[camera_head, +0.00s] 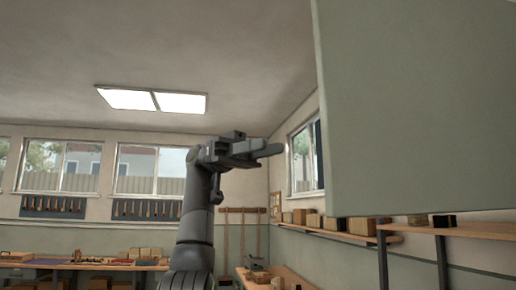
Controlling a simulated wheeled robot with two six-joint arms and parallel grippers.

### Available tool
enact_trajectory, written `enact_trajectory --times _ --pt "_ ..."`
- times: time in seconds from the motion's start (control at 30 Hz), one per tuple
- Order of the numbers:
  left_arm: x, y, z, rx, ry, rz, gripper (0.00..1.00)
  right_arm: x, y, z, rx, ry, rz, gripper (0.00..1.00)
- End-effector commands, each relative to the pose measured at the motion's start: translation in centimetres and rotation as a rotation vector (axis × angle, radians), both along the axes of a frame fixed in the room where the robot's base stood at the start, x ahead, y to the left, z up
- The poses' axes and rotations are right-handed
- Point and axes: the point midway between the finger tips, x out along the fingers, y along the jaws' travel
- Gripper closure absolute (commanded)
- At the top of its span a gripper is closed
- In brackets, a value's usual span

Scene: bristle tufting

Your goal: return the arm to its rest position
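My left arm rises from the bottom of the head view, left of the middle. My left gripper (268,151) is raised in front of the far corner of the room, with its fingers pointing right. It is seen nearly side-on, so the gap between the fingers does not show. Nothing is visibly held in it. My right arm and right gripper are not in view.
A large pale green panel (420,110) fills the upper right, apart from the gripper in the picture. A wall shelf (345,236) with several blocks runs below it. A workbench (90,265) stands along the back wall. Two lit ceiling panels (152,100) hang above.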

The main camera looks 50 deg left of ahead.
Motion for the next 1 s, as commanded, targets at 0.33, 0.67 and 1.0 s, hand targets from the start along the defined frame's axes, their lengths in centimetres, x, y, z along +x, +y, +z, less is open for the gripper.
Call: enact_trajectory --times 0.33,0.67,1.0 --pt "-0.1 1.0 0.0 0.000 0.001 -0.001 0.70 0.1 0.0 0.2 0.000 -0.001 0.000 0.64" --pt "-0.1 1.0 -0.1 0.000 0.001 0.000 0.70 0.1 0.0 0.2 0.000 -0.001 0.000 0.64" --pt "5.3 0.5 -2.3 -0.029 0.119 0.066 0.70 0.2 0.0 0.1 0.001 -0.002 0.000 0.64"
